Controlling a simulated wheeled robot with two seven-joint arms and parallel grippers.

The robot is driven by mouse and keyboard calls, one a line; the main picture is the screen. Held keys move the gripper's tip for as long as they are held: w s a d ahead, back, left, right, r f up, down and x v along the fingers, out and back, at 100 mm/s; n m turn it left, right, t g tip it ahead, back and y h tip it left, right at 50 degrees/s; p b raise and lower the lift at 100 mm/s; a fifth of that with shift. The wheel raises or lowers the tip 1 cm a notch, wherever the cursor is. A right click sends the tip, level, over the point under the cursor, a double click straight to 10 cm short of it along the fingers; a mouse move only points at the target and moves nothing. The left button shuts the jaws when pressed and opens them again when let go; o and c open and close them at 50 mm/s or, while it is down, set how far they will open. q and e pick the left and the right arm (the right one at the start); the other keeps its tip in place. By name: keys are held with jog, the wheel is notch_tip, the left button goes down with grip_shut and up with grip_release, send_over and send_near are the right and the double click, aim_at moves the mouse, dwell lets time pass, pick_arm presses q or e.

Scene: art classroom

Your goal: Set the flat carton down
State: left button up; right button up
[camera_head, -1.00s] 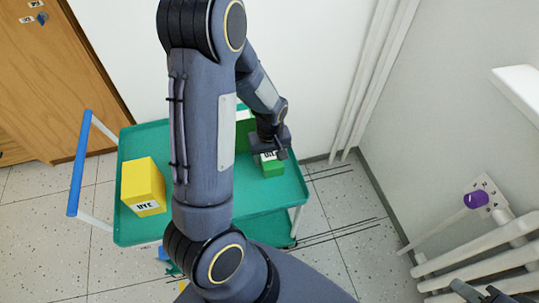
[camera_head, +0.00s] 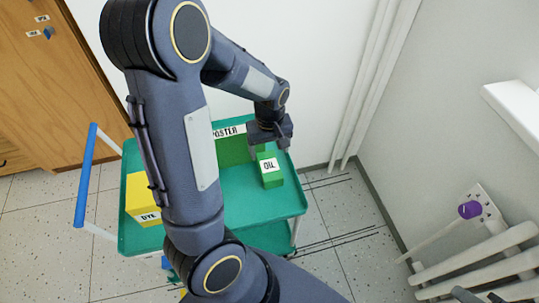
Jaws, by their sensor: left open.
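A small green carton labelled OIL (camera_head: 270,178) stands on the teal cart's top tray (camera_head: 250,213), near its right end. A larger green carton labelled POSTER (camera_head: 232,150) stands behind it to the left, partly hidden by my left arm. I cannot tell which of these is the flat carton. My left gripper (camera_head: 270,143) is open, just above and behind the OIL carton and beside the POSTER carton, with nothing seen held in it. A dark part at the bottom right edge looks like my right gripper (camera_head: 482,296); it is mostly cut off.
A yellow carton labelled DYE (camera_head: 138,207) stands at the tray's left end, partly behind my arm. The cart has a blue handle (camera_head: 86,175). A wooden cabinet (camera_head: 55,85) is at the left. White pipes (camera_head: 470,272) are at the lower right. The tray's front middle is clear.

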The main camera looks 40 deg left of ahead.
pick_arm(q)
jog(key=s+d+r+m+t+h, duration=0.2)
jog(key=s+d+r+m, duration=0.2)
jog(key=s+r, duration=0.3)
jog(key=s+d+r+m+t+h, duration=0.1)
jog(key=s+d+r+m+t, duration=0.2)
jog(key=s+r, duration=0.4)
jog(key=shift+s+d+r+m+t+h, duration=0.35)
jog(key=shift+d+m, duration=0.45)
jog(key=shift+d, duration=0.4)
jog(key=shift+w, duration=0.1)
